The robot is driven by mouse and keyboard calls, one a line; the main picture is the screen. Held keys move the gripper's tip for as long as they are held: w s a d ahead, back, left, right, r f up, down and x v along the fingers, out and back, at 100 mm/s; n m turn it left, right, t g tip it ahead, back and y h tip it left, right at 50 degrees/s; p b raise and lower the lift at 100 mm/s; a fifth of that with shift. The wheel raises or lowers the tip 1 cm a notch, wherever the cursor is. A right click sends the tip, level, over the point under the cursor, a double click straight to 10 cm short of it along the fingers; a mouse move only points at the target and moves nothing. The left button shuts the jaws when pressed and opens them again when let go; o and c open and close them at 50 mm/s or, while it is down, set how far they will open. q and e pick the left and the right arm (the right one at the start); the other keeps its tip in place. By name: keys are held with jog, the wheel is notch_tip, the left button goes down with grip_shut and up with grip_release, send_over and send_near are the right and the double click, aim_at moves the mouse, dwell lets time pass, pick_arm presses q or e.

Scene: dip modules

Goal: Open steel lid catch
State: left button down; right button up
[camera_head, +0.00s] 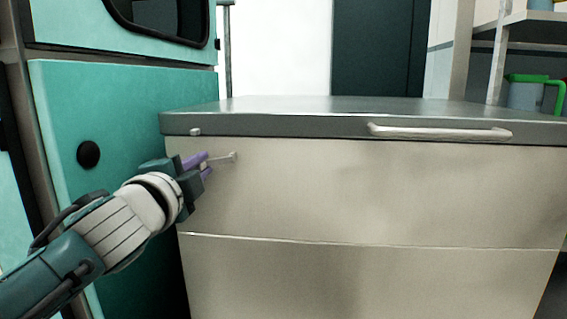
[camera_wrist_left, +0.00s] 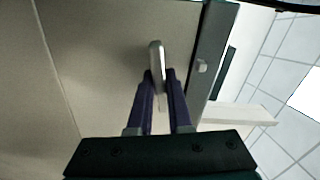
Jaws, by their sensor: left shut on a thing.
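The steel lid (camera_head: 300,122) lies flat and closed on top of a large beige chest (camera_head: 370,190) in the head view. A small catch lever (camera_head: 232,156) sits on the chest's front near its upper left corner, just below the lid. A small keeper stud (camera_head: 195,132) is on the lid's edge above it. My left gripper (camera_head: 206,165), with purple fingers, is shut on the catch lever. In the left wrist view the lever (camera_wrist_left: 156,58) runs between the fingers (camera_wrist_left: 160,90), and the stud (camera_wrist_left: 202,66) is apart from it to the right. My right gripper is not in view.
A long bar handle (camera_head: 440,132) runs along the lid's front edge to the right. A teal cabinet (camera_head: 125,110) with a round black knob (camera_head: 88,154) stands close on the left. Shelving with a green-handled container (camera_head: 525,93) is at the back right.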

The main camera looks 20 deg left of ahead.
pick_arm(q)
jog(key=c, duration=0.8)
grip_release()
jog(key=shift+c, duration=0.2)
jog(key=p+v, duration=0.1)
jog(key=v, duration=0.9)
jog(key=shift+p, duration=0.35)
jog(key=shift+a, duration=0.1)
